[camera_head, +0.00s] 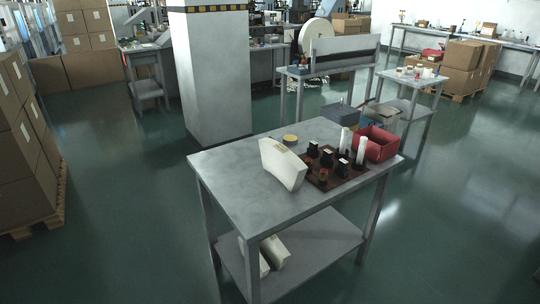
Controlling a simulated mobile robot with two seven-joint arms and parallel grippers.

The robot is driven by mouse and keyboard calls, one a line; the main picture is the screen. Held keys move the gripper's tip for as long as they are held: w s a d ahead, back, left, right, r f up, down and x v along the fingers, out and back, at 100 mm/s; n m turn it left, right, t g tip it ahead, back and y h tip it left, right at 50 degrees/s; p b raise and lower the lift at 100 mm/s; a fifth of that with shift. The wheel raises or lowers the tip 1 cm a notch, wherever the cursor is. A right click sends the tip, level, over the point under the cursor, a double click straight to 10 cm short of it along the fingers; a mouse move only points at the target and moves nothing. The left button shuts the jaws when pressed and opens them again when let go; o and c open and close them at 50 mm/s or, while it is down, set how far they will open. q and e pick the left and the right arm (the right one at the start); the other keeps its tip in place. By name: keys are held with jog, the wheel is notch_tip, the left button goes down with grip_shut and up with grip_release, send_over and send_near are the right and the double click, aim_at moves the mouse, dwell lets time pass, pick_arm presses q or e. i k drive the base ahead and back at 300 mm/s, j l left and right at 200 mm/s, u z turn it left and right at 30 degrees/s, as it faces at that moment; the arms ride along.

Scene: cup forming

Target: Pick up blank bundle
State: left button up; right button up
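A white, fan-shaped bundle (283,165), which looks like the blank bundle, stands tilted on the grey metal table (235,175). It is left of a dark reddish-brown tray (322,184). More white pieces of similar look (272,250) lie on the table's lower shelf, partly hidden by the tabletop and a leg. Neither of my grippers shows in the head view.
The tray holds several small dark items. Beside it are two white cylinders (362,150), a red bin (380,143) and a round tan-topped item (290,140). The tabletop's left part is clear. A pillar (212,80) stands behind; stacked boxes (22,150) stand left.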

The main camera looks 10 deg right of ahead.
aim_at(278, 159)
jog(key=i+l+u, duration=0.25)
jog(key=l+u, duration=0.2)
jog(key=i+l+u, duration=0.1)
jog(key=l+u, duration=0.15)
